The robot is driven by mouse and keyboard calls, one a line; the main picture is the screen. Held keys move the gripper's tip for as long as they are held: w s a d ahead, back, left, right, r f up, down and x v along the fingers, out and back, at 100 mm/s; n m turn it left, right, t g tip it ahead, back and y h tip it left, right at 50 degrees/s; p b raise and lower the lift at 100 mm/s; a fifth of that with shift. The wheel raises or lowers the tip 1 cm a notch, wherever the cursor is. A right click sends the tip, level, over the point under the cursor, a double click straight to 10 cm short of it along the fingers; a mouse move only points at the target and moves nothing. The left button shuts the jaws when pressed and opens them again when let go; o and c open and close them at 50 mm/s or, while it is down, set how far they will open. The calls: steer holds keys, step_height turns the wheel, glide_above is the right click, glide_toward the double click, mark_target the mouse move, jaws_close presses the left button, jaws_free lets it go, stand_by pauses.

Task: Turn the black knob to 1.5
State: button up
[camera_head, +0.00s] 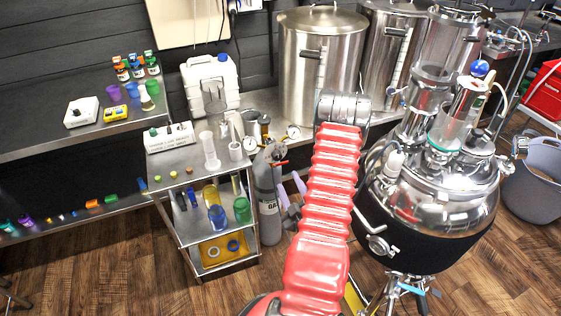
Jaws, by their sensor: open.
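A small white box (82,112) with a dark knob on top sits on the left bench. A longer white box (169,137) with green and dark parts on top stands at the back of the cart; its lettering is too small to read. I cannot tell which carries the black knob meant, and no dial setting is legible. My red arm rises through the middle of the view. What looks like my gripper (290,190), two pale lilac fingers set apart, shows low to its left, partly hidden by the arm. It is open and empty, away from both boxes.
A metal cart (187,160) holds glassware and coloured beakers. A grey gas cylinder (267,195) stands beside it, close to my gripper. A large steel vessel (440,190) is on the right. Steel pots (322,60) stand behind. Wooden floor is clear at front left.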

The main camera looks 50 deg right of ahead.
mark_target(278, 158)
steer(key=x, duration=1.2)
steer(key=c, duration=1)
steer(key=shift+d, duration=0.2)
steer(key=shift+c, duration=0.2)
steer(key=shift+a, duration=0.15)
